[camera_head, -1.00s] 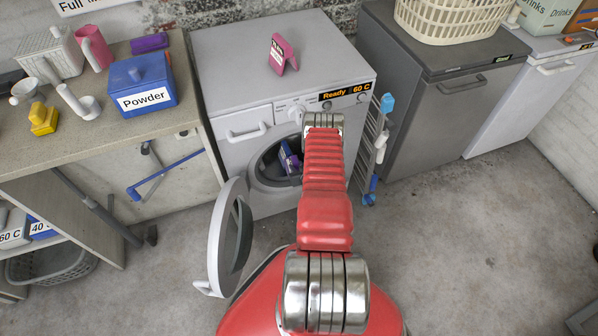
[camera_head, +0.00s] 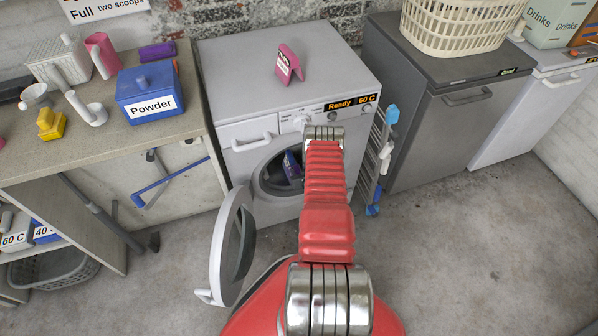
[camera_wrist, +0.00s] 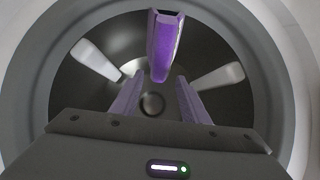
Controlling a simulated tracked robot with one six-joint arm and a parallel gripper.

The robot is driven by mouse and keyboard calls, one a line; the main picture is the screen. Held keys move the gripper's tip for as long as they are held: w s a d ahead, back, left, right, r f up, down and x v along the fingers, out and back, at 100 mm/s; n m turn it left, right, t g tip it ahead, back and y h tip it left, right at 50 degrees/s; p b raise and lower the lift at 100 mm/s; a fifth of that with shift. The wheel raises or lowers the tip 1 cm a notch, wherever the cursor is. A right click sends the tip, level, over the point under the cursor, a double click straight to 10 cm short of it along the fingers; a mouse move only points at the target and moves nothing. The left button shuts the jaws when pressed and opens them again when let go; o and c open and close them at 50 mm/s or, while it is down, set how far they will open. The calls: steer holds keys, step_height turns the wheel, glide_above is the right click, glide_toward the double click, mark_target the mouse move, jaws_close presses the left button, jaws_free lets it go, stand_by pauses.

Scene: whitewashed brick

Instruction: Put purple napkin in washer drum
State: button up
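The purple napkin (camera_wrist: 160,48) shows in the wrist view as an upright, folded-looking purple piece inside the drum. My gripper (camera_wrist: 161,80) reaches toward the drum with its two lilac-tinted fingers apart. The napkin's lower end lies close to the fingertips, with a narrow dark gap on each side; contact is not clear. The washer (camera_head: 252,103) stands ahead in the head view, its round door (camera_head: 233,245) swung open to the left. The drum (camera_wrist: 85,95) surrounds the napkin in the wrist view. A bluish-purple piece shows in the opening in the head view; my arm hides most of the gripper.
A pink folded sign (camera_head: 288,62) stands on the washer. A drying rack (camera_head: 376,160) stands close to its right side. Open floor lies at right.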

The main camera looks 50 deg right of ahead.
steer(key=shift+o, duration=0.9)
steer(key=v, duration=1.3)
steer(key=shift+s+a+r, duration=0.2)
steer(key=shift+s, duration=0.05)
steer(key=shift+f, duration=0.1)
stand_by(1.1)
